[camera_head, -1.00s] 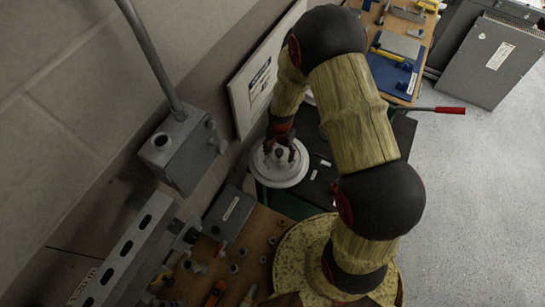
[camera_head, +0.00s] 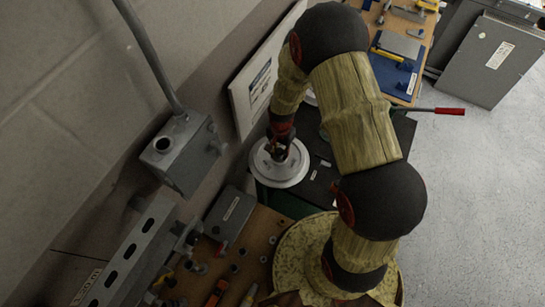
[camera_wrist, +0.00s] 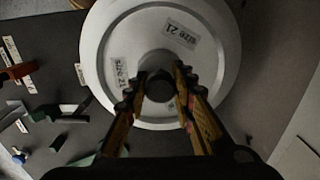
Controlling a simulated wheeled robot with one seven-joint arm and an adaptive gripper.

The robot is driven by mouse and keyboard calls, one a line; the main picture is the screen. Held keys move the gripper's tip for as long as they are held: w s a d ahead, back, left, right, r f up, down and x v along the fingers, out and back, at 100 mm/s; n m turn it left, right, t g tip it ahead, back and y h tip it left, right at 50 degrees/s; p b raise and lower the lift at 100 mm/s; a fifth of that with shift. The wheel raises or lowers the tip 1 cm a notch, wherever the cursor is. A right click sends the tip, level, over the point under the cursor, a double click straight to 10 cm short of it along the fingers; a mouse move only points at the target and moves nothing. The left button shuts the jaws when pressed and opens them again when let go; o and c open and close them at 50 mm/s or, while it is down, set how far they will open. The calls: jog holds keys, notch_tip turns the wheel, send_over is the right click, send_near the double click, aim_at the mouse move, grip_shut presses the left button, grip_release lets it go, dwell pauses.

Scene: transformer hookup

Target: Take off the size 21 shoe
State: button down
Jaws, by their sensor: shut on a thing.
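The size 21 shoe (camera_wrist: 105,40) is a round, pale grey disc with "size 21" labels on its face and a dark round post at its middle. In the head view the disc (camera_head: 268,172) lies at the near left end of the dark bench, close to the wall. My gripper (camera_wrist: 160,80) is shut on the middle of the shoe, one finger on each side of the post. In the head view my gripper (camera_head: 279,154) points down over the disc and hides its middle. I cannot tell whether the disc is clear of what lies under it.
A grey metal box with a conduit (camera_head: 180,152) is on the wall at left. A white board (camera_head: 254,82) leans behind the disc. A wooden bench (camera_head: 250,240) with small parts lies nearer. A red-handled lever (camera_head: 449,111) sticks out at right.

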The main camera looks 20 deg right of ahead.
jog(key=shift+r, duration=0.1)
jog(key=c, duration=1.4)
grip_release()
jog(key=shift+r, duration=0.1)
jog(key=shift+r+p, duration=1.55)
jog(key=shift+r, duration=0.95)
jog(key=shift+w, duration=0.1)
notch_tip(320, 180, up, 12)
jog(key=shift+f, duration=0.1)
